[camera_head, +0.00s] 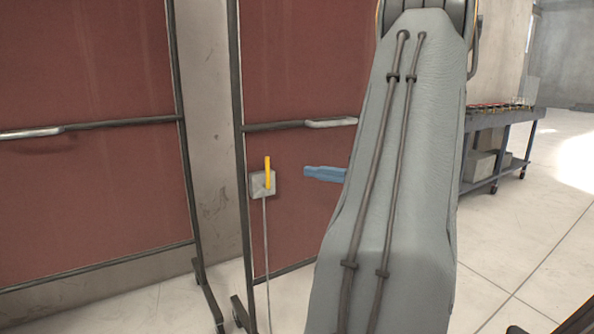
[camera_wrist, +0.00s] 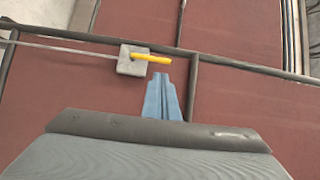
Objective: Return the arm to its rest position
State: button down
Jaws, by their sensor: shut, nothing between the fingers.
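My gripper (camera_head: 308,172) has blue fingers that show left of my grey arm in the head view. In the wrist view my gripper (camera_wrist: 161,78) is shut, with its two blue fingers together and nothing between them. The fingers point toward a grey switch box (camera_head: 262,184) with a yellow lever (camera_head: 268,171). In the head view the lever stands upright, and a visible gap lies between it and the fingertips. The box (camera_wrist: 131,66) and the lever (camera_wrist: 153,57) also show just beyond the fingertips in the wrist view. My arm hides part of the right panel.
Dark red framed panels (camera_head: 85,190) with grey handles (camera_head: 32,132) stand behind and left. A thin conduit (camera_head: 267,260) runs down from the box. A wheeled cart (camera_head: 500,130) with items on top stands at the right. The floor (camera_head: 540,240) at the right is open.

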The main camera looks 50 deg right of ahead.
jog(key=v, duration=0.2)
jog(key=shift+s, duration=0.3)
jog(key=w+a+f+n+g+y, duration=0.2)
jog(key=a+g, duration=0.2)
jog(key=a, duration=0.6)
jog(key=w+a+f+n+g+y, duration=0.1)
jog(key=w+a+n+g+y, duration=0.15)
jog(key=a, duration=0.85)
jog(key=w+a+f+n+g+y, duration=0.1)
jog(key=w+a+f+g, duration=0.3)
jog(key=a, duration=0.6)
jog(key=s+a+f+n+g+h, duration=0.25)
jog(key=s+a+n+h, duration=0.3)
jog(key=s+a, duration=0.5)
jog(key=s+a+f+n+g+h, duration=0.1)
jog(key=s+a+n+g+h, duration=0.45)
jog(key=a, duration=0.75)
jog(key=s+d+r+m+t+p, duration=0.1)
jog(key=s+d+r+m+p, duration=0.1)
jog(key=d+r+p, duration=0.7)
jog(key=p, duration=0.8)
jog(key=shift+d, duration=0.2)
